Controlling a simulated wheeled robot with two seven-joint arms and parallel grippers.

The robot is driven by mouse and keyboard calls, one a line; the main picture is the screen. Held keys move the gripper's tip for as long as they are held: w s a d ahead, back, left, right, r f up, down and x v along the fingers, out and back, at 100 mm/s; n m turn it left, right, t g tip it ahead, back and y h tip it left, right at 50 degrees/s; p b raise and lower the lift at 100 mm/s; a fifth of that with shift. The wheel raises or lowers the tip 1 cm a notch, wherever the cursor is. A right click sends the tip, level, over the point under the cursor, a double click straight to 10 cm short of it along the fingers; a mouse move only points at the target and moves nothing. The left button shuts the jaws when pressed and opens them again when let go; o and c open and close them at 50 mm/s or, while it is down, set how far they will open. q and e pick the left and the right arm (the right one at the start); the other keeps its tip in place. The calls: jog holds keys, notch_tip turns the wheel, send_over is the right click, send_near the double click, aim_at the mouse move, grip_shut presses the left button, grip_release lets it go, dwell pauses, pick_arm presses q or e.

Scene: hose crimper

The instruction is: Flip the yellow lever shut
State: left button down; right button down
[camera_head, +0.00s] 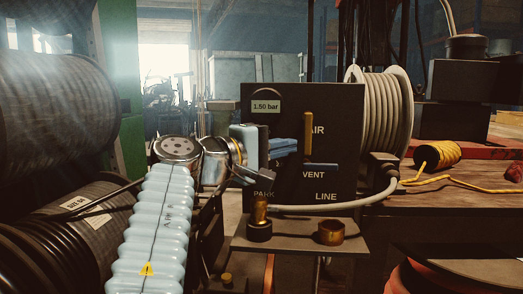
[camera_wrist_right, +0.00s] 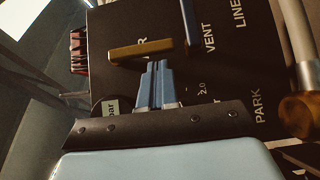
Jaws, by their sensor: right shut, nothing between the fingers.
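The yellow lever (camera_head: 308,132) stands upright on the dark panel (camera_head: 350,110), beside the AIR label. In the right wrist view the yellow lever (camera_wrist_right: 138,53) lies across the picture just beyond my fingertips. My right gripper (camera_head: 292,146) is shut and empty, its blue fingers pointing at the panel just left of the lever. In the wrist view the shut fingers (camera_wrist_right: 154,66) end right by the lever's side; I cannot tell whether they touch it. My left gripper is not in view.
A blue VENT handle (camera_head: 320,165) lies level below the yellow lever. A gauge reads 1.50 bar (camera_head: 266,107). A grey hose (camera_head: 350,206) runs along the panel's foot, above a shelf with brass fittings (camera_head: 331,232). A hose reel (camera_head: 385,110) stands at the right.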

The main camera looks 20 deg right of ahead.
jog(key=shift+s+d, duration=0.25)
jog(key=shift+d, duration=0.1)
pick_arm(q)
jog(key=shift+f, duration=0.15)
pick_arm(e)
jog(key=shift+f, duration=0.1)
